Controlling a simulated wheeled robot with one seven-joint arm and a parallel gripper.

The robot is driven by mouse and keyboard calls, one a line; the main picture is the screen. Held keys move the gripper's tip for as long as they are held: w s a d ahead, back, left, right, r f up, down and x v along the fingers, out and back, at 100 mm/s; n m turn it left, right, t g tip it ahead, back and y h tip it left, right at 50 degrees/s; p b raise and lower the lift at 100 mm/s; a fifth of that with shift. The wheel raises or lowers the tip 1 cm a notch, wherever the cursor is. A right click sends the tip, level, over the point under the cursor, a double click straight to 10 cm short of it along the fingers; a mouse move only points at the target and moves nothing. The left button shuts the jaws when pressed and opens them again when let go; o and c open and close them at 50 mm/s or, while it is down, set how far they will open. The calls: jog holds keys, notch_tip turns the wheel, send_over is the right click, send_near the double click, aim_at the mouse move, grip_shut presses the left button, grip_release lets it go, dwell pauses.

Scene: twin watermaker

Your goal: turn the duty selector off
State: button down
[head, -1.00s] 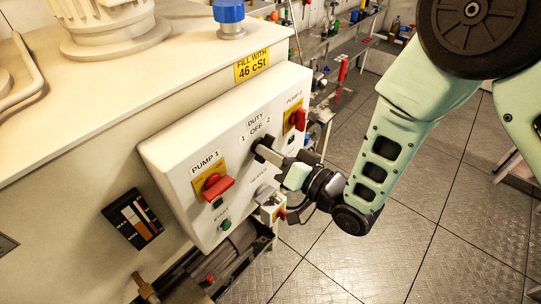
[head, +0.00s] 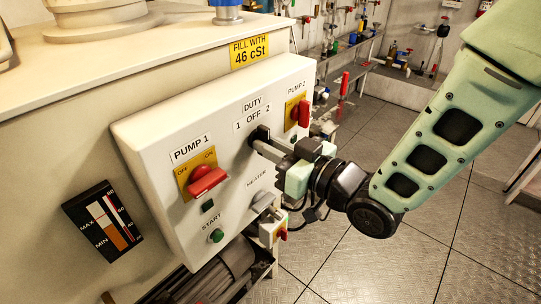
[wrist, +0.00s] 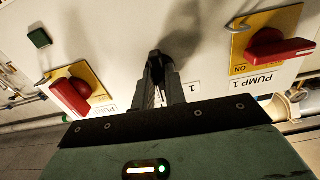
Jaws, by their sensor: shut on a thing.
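The duty selector (head: 260,133) is a small black knob under the "DUTY 1 OFF 2" labels (head: 254,114) on the white control panel (head: 155,135) in the head view. My gripper (head: 266,147) reaches it from the right and is shut on it. In the wrist view my gripper's dark fingers (wrist: 157,80) come together at the panel, and the "1" label (wrist: 193,88) shows beside them. The fingers hide most of the knob, so I cannot tell which position it points to.
The red PUMP 1 handle (head: 207,180) is left of my gripper and the red PUMP 2 handle (head: 304,113) is to its right. Below are the grey heater knob (head: 263,202) and the green start button (head: 216,236). Open floor (head: 400,250) lies to the right.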

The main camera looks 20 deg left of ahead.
dwell(0.4)
jog(key=c, duration=1.4)
grip_release()
jog(key=shift+c, duration=0.2)
jog(key=p+v, duration=1.3)
jog(key=v, duration=0.4)
jog(key=shift+d, duration=0.25)
